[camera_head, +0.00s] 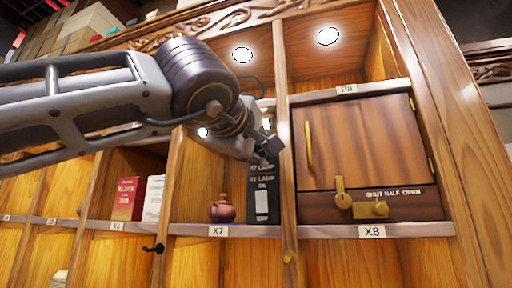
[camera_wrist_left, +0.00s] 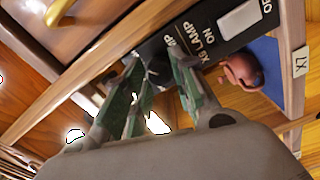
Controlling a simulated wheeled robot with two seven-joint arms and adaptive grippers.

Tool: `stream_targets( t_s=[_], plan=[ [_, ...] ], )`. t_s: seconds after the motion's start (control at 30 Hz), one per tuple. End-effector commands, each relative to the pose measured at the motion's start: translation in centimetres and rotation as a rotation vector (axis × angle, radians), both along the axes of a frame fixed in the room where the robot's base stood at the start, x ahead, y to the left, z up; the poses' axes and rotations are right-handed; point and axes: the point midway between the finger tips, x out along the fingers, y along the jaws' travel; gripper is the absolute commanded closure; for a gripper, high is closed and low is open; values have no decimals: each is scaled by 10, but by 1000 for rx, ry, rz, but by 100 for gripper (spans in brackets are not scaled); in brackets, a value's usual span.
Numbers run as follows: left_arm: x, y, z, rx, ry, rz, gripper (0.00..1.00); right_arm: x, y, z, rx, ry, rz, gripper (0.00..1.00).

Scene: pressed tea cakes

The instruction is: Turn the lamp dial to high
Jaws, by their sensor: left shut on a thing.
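A tall black lamp panel (camera_head: 264,205) stands in the cubby marked X7, beside the upright post. It carries white LAMP lettering and a pale rocker switch (camera_wrist_left: 240,19) with ON and OFF marks. My left gripper (camera_head: 267,150) is at the upper part of this panel. In the left wrist view its green-grey fingers (camera_wrist_left: 150,82) are close together at the panel, shut on what appears to be the lamp dial. The dial itself is hidden by the fingers, so its setting cannot be read. My right gripper is not in view.
A reddish clay teapot (camera_head: 222,209) stands left of the panel. A wooden cabinet door (camera_head: 362,145) with a brass handle and a brass latch (camera_head: 371,209) is to the right. Red and white boxes (camera_head: 128,198) stand left. A black hook (camera_head: 153,248) sticks out below.

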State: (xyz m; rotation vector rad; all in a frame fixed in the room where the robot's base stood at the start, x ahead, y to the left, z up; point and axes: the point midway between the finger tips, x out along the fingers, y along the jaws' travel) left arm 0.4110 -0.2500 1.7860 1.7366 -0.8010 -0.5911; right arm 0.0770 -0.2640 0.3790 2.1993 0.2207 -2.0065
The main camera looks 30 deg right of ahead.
Motion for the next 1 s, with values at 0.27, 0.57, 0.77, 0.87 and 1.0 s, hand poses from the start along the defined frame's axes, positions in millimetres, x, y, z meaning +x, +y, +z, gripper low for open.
stream_targets(
  t_s=[0.27, 0.57, 0.77, 0.87, 1.0],
  plan=[
    [0, -1, -1, 31, -33, 0, 97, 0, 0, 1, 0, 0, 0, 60],
    [0, -1, -2, 32, -33, -1, 97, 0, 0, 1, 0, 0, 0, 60],
    [0, -1, -2, 31, -33, 0, 51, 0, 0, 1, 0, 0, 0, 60],
    [0, -1, -1, 30, -32, 0, 51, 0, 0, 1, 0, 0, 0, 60],
    [0, 0, -1, 30, -33, -1, 51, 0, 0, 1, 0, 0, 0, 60]
  ],
)
